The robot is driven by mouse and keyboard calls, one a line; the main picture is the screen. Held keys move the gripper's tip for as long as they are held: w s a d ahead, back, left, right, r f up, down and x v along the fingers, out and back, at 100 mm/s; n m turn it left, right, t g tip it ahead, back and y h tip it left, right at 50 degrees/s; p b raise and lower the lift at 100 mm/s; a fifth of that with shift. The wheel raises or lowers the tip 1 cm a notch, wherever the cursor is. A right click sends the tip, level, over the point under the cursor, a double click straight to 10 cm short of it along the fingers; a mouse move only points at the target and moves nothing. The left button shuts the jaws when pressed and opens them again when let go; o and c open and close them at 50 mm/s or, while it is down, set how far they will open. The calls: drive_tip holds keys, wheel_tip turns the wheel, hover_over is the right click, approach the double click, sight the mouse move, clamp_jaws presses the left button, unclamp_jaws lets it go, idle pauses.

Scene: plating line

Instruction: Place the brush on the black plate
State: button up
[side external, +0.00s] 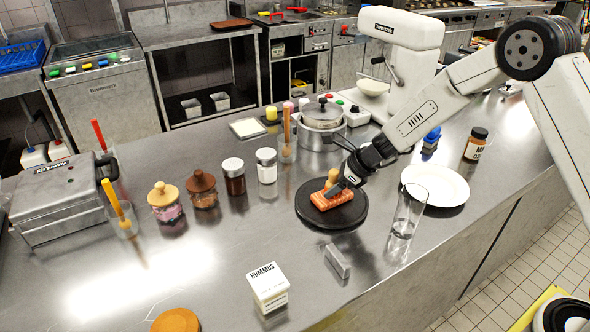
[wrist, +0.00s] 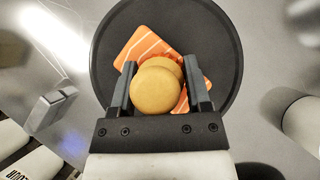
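A round black plate (side external: 312,216) lies on the steel counter in the side view; it also shows in the wrist view (wrist: 222,40). An orange, white-striped piece like salmon (side external: 322,202) lies on it; it also shows in the wrist view (wrist: 140,45). A light wooden, knob-topped thing (side external: 333,176), perhaps the brush, stands over the orange piece. In the wrist view its round knob (wrist: 158,90) sits between the fingers of my gripper (wrist: 159,75), which hide parts of it. I cannot tell whether the fingers press on it. Its lower end is hidden.
A clear glass (side external: 406,212) and a white plate (side external: 440,186) stand right of the black plate. A small grey block (side external: 337,262) lies in front. A pot (side external: 321,124) stands behind. Jars (side external: 233,176) stand to the left.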

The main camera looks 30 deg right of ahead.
drive_tip(key=o, duration=0.4)
drive_tip(key=shift+r, duration=0.2)
drive_tip(key=shift+s+d+r, duration=0.25)
drive_tip(key=shift+d+r, duration=0.05)
drive_tip(key=shift+r, duration=0.15)
drive_tip(key=v, duration=1)
drive_tip(key=shift+s+r, duration=0.2)
drive_tip(key=shift+r, duration=0.05)
drive_tip(key=shift+s+d, duration=0.1)
